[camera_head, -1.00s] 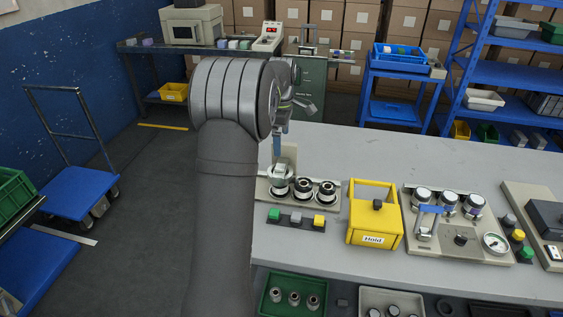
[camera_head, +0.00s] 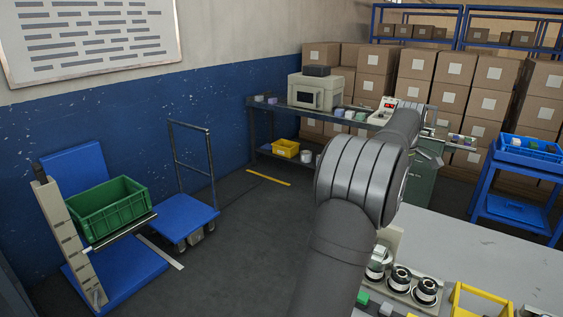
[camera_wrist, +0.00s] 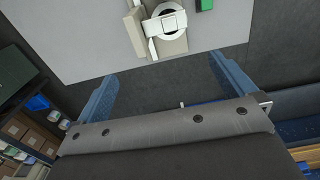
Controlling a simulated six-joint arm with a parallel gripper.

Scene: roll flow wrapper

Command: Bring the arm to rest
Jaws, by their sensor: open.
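My gripper (camera_wrist: 164,72) shows in the wrist view with its two blue-grey fingers wide apart and nothing between them. Beyond the fingers is the edge of the grey worktable (camera_wrist: 85,40), with a beige fixture holding a round white-and-dark part (camera_wrist: 168,22). In the head view my arm rises from the bottom, right of centre, and bends away over the table. The arm largely hides the gripper there. The fixture with several round dark-topped parts (camera_head: 400,278) stands just right of my arm, apart from it.
A yellow holder (camera_head: 478,300) is cut off at the lower right. A green crate (camera_head: 108,208) and a blue trolley (camera_head: 185,215) stand at the left. A back bench (camera_head: 270,108) carries a beige machine (camera_head: 322,92). The floor (camera_head: 240,245) left of my arm is clear.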

